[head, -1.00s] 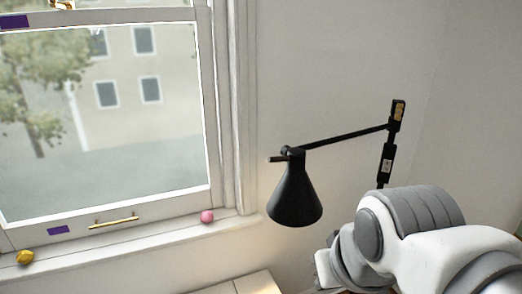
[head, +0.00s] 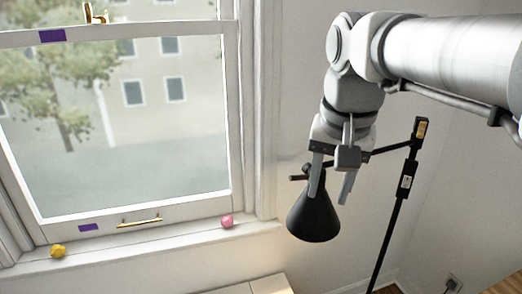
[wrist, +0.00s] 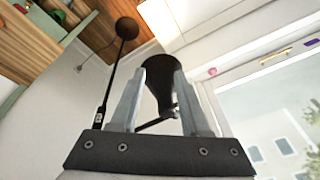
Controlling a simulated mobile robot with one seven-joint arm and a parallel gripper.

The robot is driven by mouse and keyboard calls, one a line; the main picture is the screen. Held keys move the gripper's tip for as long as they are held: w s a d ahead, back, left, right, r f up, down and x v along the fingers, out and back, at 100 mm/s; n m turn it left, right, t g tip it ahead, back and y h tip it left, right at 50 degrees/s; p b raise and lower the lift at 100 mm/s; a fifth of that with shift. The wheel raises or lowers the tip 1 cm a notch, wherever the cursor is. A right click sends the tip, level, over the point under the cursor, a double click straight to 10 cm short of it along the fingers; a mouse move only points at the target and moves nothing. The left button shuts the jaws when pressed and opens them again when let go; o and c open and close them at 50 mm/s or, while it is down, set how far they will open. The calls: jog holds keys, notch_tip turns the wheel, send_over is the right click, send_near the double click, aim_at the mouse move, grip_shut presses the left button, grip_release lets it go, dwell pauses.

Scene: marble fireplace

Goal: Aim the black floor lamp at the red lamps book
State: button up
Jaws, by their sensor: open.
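The black floor lamp has a cone shade (head: 313,217), which points downward in the head view, a thin side arm and an upright pole (head: 390,235). My gripper (head: 331,198) is open, pointing down at the shade's upper part near its joint. In the wrist view the shade (wrist: 160,92) shows between and beyond the two fingers (wrist: 158,78); I cannot tell whether they touch it. The lamp's round base (wrist: 127,28) stands on the floor in that view. I cannot make out the red lamps book in either current view.
A sash window (head: 120,120) is at left. Its sill holds a yellow object (head: 58,251) and a pink ball (head: 227,221). A wooden shelf unit (wrist: 30,45) shows at the wrist view's upper left. A pale wall is behind the lamp.

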jog(key=w+a+r+m+g+p, duration=0.2)
jog(key=w+r+m+g+p, duration=0.25)
jog(key=w, duration=0.45)
jog(key=w+a+r+m+g+p, duration=0.1)
jog(key=w+a+r+m+p, duration=0.3)
jog(key=w+r, duration=0.4)
jog(key=shift+t+h, duration=0.25)
jog(key=shift+h, duration=0.15)
jog(key=s+d+f+b, duration=0.1)
jog(key=f+b, duration=0.1)
jog(key=f, duration=0.3)
jog(key=s+d+f+b, duration=0.1)
jog(key=f+b, duration=0.1)
jog(key=f, duration=0.4)
jog(key=s+f+b, duration=0.1)
jog(key=f+b, duration=0.2)
jog(key=f, duration=0.3)
jog(key=shift+d+f, duration=0.15)
jog(key=shift+d, duration=0.25)
grip_shut()
